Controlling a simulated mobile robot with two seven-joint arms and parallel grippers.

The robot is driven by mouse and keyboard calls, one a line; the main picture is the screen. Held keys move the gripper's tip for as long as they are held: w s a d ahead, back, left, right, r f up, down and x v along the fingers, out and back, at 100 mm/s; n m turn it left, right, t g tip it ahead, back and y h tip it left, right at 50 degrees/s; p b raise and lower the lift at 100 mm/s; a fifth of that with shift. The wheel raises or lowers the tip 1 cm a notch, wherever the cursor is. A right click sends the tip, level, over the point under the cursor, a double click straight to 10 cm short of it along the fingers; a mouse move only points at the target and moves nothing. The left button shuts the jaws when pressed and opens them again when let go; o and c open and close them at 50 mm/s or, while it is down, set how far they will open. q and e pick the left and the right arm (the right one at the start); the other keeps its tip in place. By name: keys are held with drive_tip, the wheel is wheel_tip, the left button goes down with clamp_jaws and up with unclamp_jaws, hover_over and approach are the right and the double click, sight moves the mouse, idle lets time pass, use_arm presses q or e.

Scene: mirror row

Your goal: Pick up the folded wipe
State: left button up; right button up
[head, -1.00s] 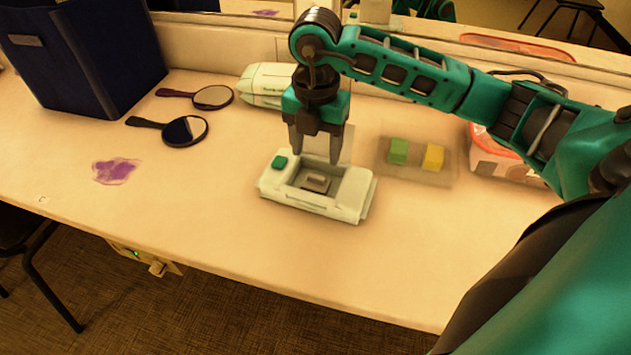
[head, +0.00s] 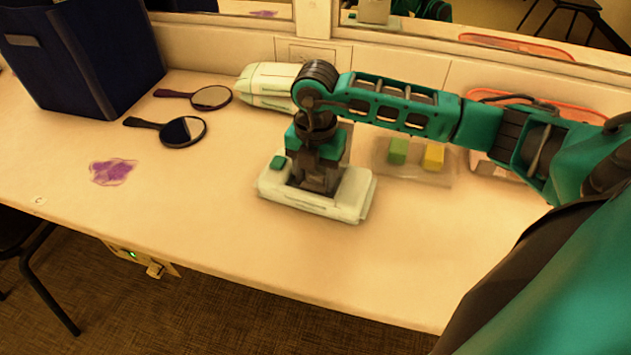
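A white wipe box (head: 318,207) with a teal button (head: 277,162) stands open on the counter, its raised lid (head: 346,142) behind. My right gripper (head: 317,188) points straight down with its fingers inside the box's recess. The folded wipe, a small grey-brown piece in the recess in the earlier head view, is now hidden behind the fingers. I cannot tell whether the fingers are shut on it. My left gripper is not in view.
A tray with a green block (head: 398,151) and a yellow block (head: 433,157) lies right of the box. The front counter is clear.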

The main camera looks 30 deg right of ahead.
sight(315, 176)
drive_tip(key=c, duration=0.5)
wheel_tip(315, 176, up, 20)
drive_tip(key=p, duration=0.2)
drive_tip(key=shift+p, duration=0.4)
